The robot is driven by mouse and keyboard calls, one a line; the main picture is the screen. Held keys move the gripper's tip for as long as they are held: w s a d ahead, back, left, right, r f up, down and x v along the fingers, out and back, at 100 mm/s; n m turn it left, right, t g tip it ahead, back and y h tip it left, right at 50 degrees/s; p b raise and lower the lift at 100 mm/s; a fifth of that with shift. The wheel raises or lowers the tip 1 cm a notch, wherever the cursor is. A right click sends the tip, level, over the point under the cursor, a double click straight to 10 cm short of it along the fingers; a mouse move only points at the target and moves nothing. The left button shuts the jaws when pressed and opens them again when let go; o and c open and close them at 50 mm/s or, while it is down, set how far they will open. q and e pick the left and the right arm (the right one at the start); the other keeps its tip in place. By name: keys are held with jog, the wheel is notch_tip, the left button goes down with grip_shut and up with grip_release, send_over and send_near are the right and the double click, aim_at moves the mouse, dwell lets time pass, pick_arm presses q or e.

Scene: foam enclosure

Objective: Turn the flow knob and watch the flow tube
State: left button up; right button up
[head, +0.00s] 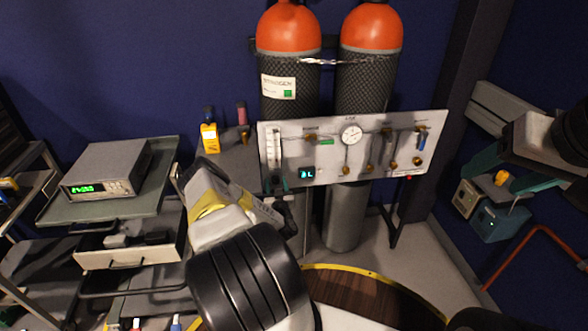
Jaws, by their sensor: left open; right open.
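The grey gas panel (375,140) is in the middle of the head view. The clear upright flow tube (273,147) is at its left end; its reading is too small to make out. No flow knob can be told apart at the tube's foot, where my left gripper (279,191) partly covers the panel. That gripper is open, close to the panel's lower left corner; I cannot tell whether it touches anything. My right gripper (494,174) is at the right, well away from the panel, and appears open.
Two orange-topped gas cylinders (287,32) stand behind the panel, which also carries a round gauge (351,134) and a small lit display (306,173). A bench meter (107,169) sits on a cart at the left. Small boxes (500,221) are below my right gripper.

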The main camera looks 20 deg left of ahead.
pick_arm(q)
jog(key=shift+w+a, duration=0.1)
jog(key=shift+w, duration=0.05)
grip_shut()
dwell(0.4)
jog(key=n, duration=0.5)
jog(key=shift+n, duration=2.5)
jog(key=shift+f, duration=0.1)
